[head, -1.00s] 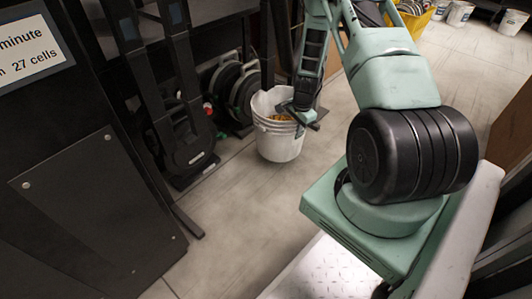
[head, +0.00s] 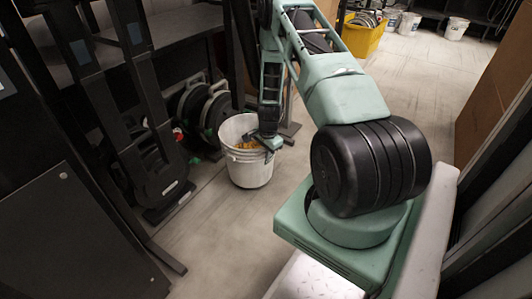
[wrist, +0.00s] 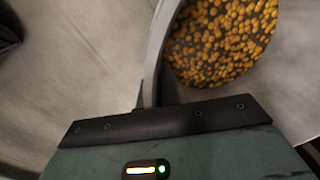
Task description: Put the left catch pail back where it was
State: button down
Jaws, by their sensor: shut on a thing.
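The catch pail (head: 249,168) is a white bucket with yellow-orange kernels (head: 247,144) inside. It hangs or stands upright near the floor in the middle of the head view; I cannot tell if its base touches the floor. My gripper (head: 267,142) is at the pail's right rim and is shut on it. In the wrist view the pail's rim (wrist: 158,45) runs up from the gripper (wrist: 160,105), with the kernels (wrist: 222,40) to its right. The fingertips are mostly hidden.
Black reels (head: 205,112) stand behind the pail under a dark bench. A dark upright frame (head: 150,140) and cabinet (head: 75,235) are on the left. A yellow crate (head: 362,35) and a white bucket (head: 456,28) are farther back. The floor (head: 215,235) in front is clear.

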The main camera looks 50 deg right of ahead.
aim_at(266, 166)
jog(key=shift+w+d+f+b, duration=0.15)
jog(key=shift+f+b, duration=0.65)
jog(key=shift+f, duration=0.95)
jog(key=c, duration=1.6)
grip_release()
jog(key=shift+s+f, duration=0.2)
